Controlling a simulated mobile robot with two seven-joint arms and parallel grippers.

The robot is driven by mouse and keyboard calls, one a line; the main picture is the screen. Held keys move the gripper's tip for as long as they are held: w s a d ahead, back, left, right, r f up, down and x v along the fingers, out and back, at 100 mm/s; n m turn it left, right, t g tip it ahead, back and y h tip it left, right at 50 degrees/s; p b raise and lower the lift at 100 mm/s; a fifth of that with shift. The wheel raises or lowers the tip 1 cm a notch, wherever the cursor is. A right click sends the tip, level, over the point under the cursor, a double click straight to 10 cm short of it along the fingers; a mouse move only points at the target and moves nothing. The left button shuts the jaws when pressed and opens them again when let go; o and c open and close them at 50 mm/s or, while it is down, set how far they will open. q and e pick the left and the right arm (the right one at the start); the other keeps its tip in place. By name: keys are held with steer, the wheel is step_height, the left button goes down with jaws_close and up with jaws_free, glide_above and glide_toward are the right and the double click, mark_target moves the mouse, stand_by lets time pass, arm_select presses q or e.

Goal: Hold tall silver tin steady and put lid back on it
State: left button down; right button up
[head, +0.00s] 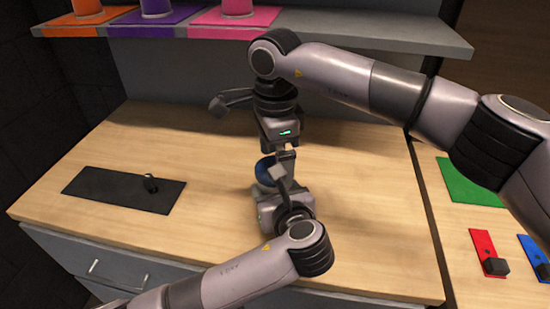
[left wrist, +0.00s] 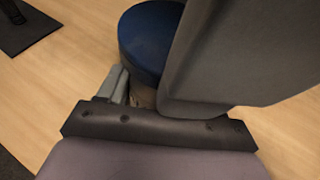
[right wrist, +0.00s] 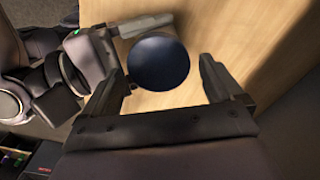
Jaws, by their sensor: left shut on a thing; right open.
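The tin shows only as a small metallic strip (left wrist: 143,97) under the round dark blue lid (left wrist: 152,38) in the left wrist view. The lid appears to sit level on top of the tin; whether it is fully seated I cannot tell. The lid also shows in the head view (head: 265,171) and from above in the right wrist view (right wrist: 158,62). My left gripper (head: 276,178) is shut on the tin, low at the table. My right gripper (right wrist: 168,72) is open, pointing down from above, with its fingers on either side of the lid, apart from it. My grippers hide most of the tin.
A black plate (head: 105,188) with a small black upright piece (head: 150,183) lies on the table's left. A grey shelf (head: 340,34) behind carries orange, purple and pink mats. Green (head: 465,182), red (head: 487,245) and blue mats lie on the right surface. The table's front right is clear.

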arm_select(q)
steer(key=shift+a+f, duration=0.1)
steer(key=shift+a, duration=0.05)
arm_select(e)
step_height(320, 180, up, 4)
steer(key=shift+s+a+f, duration=0.1)
steer(key=shift+s, duration=0.05)
steer(key=shift+c, duration=0.2)
steer(key=r+n, duration=0.1)
steer(key=n, duration=0.2)
steer(key=shift+r+n, duration=0.3)
steer(key=shift+r, duration=0.05)
step_height(320, 180, up, 2)
steer(key=n, duration=0.4)
steer(key=shift+a, duration=0.1)
steer(key=shift+f, duration=4.05)
